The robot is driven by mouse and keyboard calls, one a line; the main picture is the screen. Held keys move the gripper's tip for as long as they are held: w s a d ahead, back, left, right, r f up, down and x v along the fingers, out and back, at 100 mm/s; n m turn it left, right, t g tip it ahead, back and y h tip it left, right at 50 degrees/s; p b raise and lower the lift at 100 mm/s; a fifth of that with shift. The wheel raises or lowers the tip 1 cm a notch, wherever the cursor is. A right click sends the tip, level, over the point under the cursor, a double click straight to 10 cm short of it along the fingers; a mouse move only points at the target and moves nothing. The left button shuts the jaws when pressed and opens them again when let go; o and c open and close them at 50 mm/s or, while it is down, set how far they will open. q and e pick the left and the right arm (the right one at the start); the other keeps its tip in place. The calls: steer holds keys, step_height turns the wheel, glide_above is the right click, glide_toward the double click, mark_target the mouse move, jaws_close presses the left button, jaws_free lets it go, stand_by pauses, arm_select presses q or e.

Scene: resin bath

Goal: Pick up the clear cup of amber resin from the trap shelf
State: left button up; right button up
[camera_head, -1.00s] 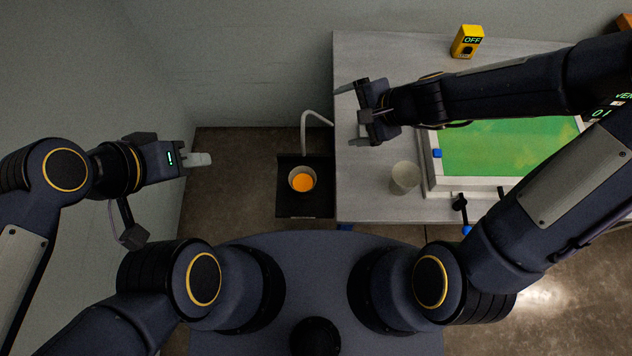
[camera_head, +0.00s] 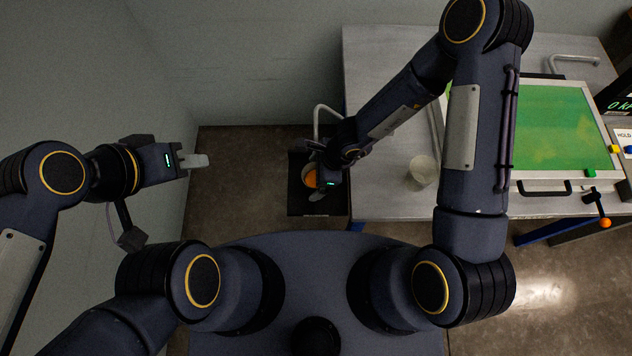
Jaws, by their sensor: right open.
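The clear cup (camera_head: 307,184) of amber resin stands on the black trap shelf (camera_head: 300,208), left of the table. My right gripper (camera_head: 316,172) is open at the cup's right side and hides part of it. One finger shows on the near side and one on the far side. I cannot tell whether the fingers touch the cup. My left gripper (camera_head: 197,160) hangs off to the left, away from the shelf. Its fingers overlap in this view, so I cannot tell if they are apart.
A pale, empty-looking cup (camera_head: 422,170) stands on the grey table (camera_head: 385,205), right of the shelf. A curved pipe (camera_head: 318,112) rises behind the shelf. A framed green bath (camera_head: 555,130) sits on the table. A lever with an orange knob (camera_head: 605,222) projects at its front right.

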steer(key=shift+b+x, duration=0.45)
steer(key=shift+x, duration=0.55)
steer(key=c, duration=1.1)
steer(key=shift+o, duration=0.2)
steer(key=shift+r, duration=0.1)
